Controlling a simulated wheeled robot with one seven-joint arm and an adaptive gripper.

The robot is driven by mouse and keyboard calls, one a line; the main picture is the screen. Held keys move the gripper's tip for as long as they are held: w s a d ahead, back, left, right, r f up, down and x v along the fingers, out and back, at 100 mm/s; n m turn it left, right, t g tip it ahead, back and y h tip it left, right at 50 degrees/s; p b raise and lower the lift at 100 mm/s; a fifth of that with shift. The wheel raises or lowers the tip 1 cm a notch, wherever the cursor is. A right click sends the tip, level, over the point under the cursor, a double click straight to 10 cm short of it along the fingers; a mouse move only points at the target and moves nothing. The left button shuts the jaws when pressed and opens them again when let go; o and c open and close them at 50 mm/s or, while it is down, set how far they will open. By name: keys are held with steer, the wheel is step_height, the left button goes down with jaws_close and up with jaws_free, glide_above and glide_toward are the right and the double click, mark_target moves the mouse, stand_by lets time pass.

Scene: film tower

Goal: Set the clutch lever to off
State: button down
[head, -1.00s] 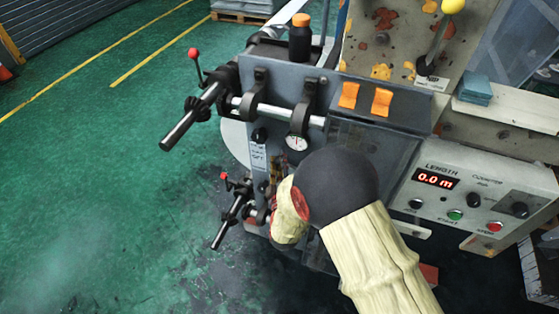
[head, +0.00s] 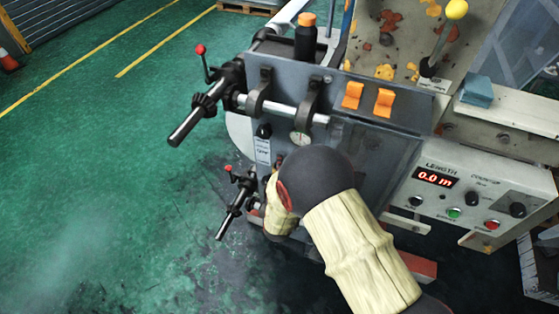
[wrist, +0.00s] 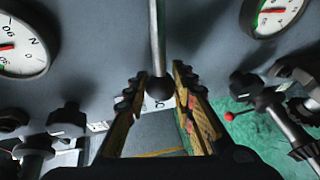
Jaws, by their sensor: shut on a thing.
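In the wrist view a grey lever rod (wrist: 157,40) hangs down from the top and ends in a dark ball knob (wrist: 160,89). My gripper (wrist: 159,95) has its ridged fingers on either side of this knob and is shut on it. No readable label shows which way is off. In the head view my forearm and wrist cover the gripper and this lever, low on the front of the grey machine (head: 375,165).
Two gauges (wrist: 23,47) (wrist: 275,12) flank the lever. Dark clamps and a red-knobbed handle (wrist: 230,116) stand close on both sides. Bars with red-knobbed handles (head: 201,50) jut left from the machine. A yellow-knobbed lever (head: 455,10) and a control panel (head: 455,200) are at right. Green floor lies open at left.

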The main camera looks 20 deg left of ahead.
steer(key=shift+f, duration=0.25)
steer(key=c, duration=1.5)
jaws_free()
steer(key=v, duration=1.2)
